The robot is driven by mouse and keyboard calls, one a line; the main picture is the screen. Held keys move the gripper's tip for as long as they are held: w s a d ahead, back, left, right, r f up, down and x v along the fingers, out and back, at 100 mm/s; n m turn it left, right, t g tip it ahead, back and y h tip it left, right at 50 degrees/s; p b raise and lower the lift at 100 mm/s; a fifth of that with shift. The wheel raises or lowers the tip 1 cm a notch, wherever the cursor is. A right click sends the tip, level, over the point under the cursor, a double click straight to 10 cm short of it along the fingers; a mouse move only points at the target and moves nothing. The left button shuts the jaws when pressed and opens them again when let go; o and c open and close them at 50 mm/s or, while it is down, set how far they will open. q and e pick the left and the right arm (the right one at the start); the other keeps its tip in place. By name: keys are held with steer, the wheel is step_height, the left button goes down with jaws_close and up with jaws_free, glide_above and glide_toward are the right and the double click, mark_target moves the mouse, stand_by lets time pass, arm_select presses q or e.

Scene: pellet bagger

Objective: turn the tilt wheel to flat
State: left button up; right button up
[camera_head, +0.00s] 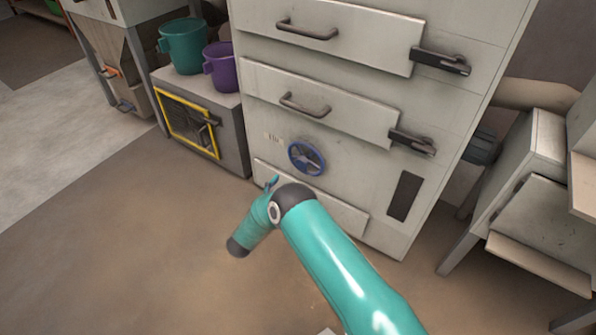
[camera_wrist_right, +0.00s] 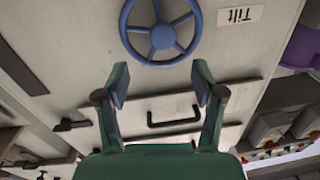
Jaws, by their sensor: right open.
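The tilt wheel (camera_head: 306,157) is a blue spoked handwheel on the front of the grey cabinet, below the lower drawer. In the right wrist view, which is turned upside down, the tilt wheel (camera_wrist_right: 160,47) shows at the top beside a "Tilt" label (camera_wrist_right: 240,15). My right gripper (camera_wrist_right: 161,84) is open and empty, with its two green fingers spread. Its fingertips point toward the wheel and appear apart from it. In the head view my right arm reaches to just below the wheel, and the fingers are mostly hidden. My left gripper is not in view.
The cabinet has two drawers with bar handles (camera_head: 304,106) and dark latches (camera_head: 412,141) at their right ends. A teal bucket (camera_head: 183,46) and a purple bucket (camera_head: 222,68) stand on a low box (camera_head: 234,128) to the left. The floor (camera_head: 120,230) in front is clear.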

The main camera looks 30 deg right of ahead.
mark_target(301, 166)
steer(key=b+x, duration=0.2)
steer(key=x, duration=0.7)
steer(key=shift+d+f+b, duration=0.15)
steer(key=shift+b, duration=0.25)
steer(key=shift+w+d, duration=0.25)
steer(key=shift+d, duration=0.15)
